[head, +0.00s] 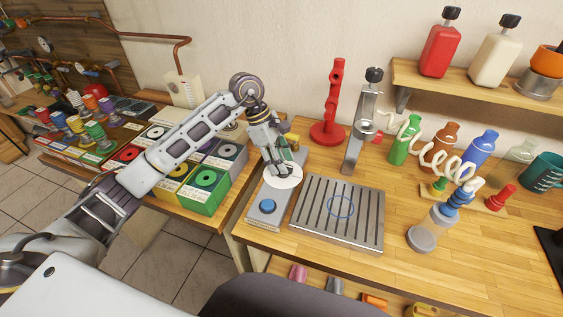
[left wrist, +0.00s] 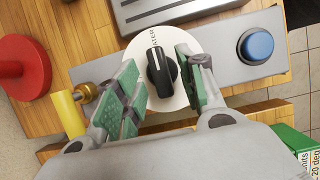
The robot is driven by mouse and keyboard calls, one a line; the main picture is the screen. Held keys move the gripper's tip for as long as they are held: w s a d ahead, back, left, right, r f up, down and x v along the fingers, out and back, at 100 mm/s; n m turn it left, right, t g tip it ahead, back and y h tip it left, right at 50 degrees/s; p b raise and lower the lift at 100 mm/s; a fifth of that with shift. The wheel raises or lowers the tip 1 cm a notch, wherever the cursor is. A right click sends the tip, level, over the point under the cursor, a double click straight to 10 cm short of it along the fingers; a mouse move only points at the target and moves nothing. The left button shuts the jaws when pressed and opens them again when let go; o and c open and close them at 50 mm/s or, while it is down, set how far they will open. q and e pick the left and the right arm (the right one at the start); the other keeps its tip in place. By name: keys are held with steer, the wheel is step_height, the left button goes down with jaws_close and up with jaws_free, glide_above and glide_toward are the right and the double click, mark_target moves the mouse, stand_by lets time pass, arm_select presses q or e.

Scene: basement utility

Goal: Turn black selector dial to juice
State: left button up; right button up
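The black selector dial (left wrist: 160,74) sits on a round white disc (left wrist: 148,45) with partly readable lettering along its edge. The disc also shows in the head view (head: 283,176), on a grey panel, with the dial hidden behind my gripper. My left gripper (head: 278,164) is over the disc from above. In the left wrist view my left gripper (left wrist: 157,62) has its green-padded fingers apart, one on each side of the dial. The right finger is closer to it. I see gaps, and cannot tell whether either pad touches. My right gripper is not in view.
A blue button (head: 267,206) is on the same panel. A slatted metal tray (head: 320,235) lies to the right. A red stand (head: 330,110) and a grey tap column (head: 361,130) stand behind. Bottles and a white coil (head: 445,160) are at right. Wire boxes (head: 205,190) are left.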

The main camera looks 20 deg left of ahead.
arm_select(q)
steer(key=shift+d+f, duration=0.2)
steer(key=shift+f, duration=0.3)
jaws_close()
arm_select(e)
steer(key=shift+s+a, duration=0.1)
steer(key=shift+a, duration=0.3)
